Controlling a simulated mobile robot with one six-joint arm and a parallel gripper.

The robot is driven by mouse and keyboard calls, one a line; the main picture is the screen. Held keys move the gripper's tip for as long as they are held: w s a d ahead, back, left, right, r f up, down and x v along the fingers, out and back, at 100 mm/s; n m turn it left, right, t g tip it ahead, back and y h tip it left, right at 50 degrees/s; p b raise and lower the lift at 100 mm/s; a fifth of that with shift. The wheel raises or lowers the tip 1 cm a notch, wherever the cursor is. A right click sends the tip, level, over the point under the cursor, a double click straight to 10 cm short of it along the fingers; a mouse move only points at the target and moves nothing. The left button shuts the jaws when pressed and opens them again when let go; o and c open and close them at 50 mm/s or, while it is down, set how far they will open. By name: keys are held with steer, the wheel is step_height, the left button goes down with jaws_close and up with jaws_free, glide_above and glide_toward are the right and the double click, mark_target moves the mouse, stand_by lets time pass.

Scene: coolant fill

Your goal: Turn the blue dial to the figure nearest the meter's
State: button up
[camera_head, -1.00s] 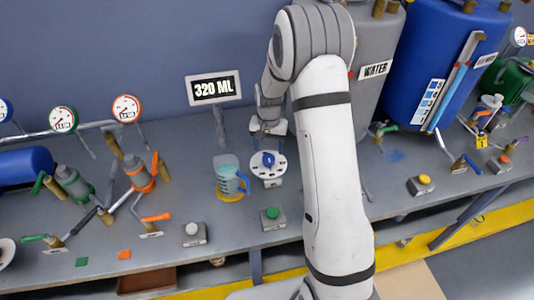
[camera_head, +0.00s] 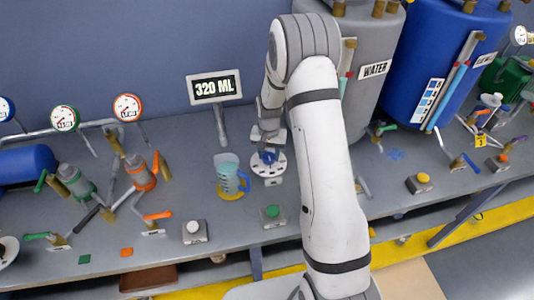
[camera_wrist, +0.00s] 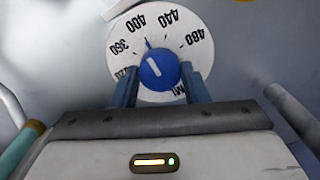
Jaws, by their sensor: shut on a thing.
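The blue dial (camera_wrist: 158,72) is a round knob with a white pointer line on a white disc (camera_wrist: 178,22). The disc also shows in the head view (camera_head: 268,171). Figures 360, 400, 440 and 480 show around it, with one partly hidden at lower left. The pointer tilts up and left, roughly toward 400. My gripper (camera_wrist: 160,78) has a blue finger on each side of the knob and is shut on it. In the head view my gripper (camera_head: 268,149) covers much of the knob. A display sign (camera_head: 214,87) behind it reads 320 ML.
Button boxes with a green button (camera_head: 272,211) and a white button (camera_head: 193,227) are in front. A grey water tank (camera_head: 368,100) stands behind right. Valves and gauges fill the left.

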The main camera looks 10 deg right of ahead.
steer(key=shift+c, duration=1.4)
steer(key=shift+a, duration=0.25)
steer(key=shift+c, duration=0.2)
steer(key=shift+d, duration=0.2)
